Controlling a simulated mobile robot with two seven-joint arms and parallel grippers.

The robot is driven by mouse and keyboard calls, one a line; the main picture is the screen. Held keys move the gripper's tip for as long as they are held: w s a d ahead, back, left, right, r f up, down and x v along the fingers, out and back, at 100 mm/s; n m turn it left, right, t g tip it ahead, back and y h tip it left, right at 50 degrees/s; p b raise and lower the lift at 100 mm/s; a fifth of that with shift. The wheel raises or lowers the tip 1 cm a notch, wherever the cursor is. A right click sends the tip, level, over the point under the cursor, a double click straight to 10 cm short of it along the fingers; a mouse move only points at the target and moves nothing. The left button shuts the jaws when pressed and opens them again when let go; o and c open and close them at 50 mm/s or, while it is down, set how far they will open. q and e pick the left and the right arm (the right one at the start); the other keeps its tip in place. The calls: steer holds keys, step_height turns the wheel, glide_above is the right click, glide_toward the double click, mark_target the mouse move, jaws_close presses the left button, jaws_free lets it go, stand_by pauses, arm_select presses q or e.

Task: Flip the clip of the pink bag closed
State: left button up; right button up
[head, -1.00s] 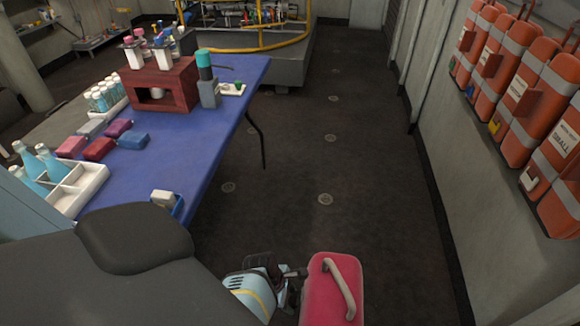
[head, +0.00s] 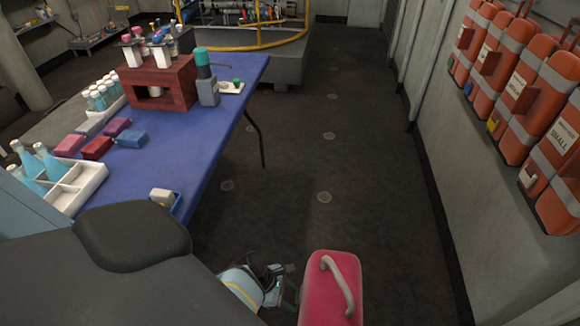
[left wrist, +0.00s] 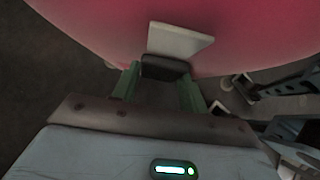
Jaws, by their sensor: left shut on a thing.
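The pink bag (head: 322,290), with a pale curved handle (head: 338,283) on top, is at the bottom centre of the head view. Its pink underside or side (left wrist: 250,35) fills the top of the left wrist view. A pale flat plate (left wrist: 180,42) sits against it. My left gripper (head: 290,290) is close against the bag's left side. In the left wrist view its green fingers (left wrist: 160,80) are shut on a dark block, seemingly the clip (left wrist: 165,67), just below the plate.
A blue table (head: 165,155) at left holds a red-brown rack (head: 158,84), small coloured bags (head: 97,147) and a white bottle tray (head: 85,185). Orange packs (head: 515,90) hang on the right wall. The floor (head: 330,150) between is clear.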

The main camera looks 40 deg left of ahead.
arm_select(q)
steer(key=o, duration=0.8)
steer(key=shift+o, duration=0.9)
steer(key=p+v, duration=0.3)
steer(key=v, duration=0.4)
steer(key=shift+a+r, duration=0.25)
steer(key=shift+r, duration=0.05)
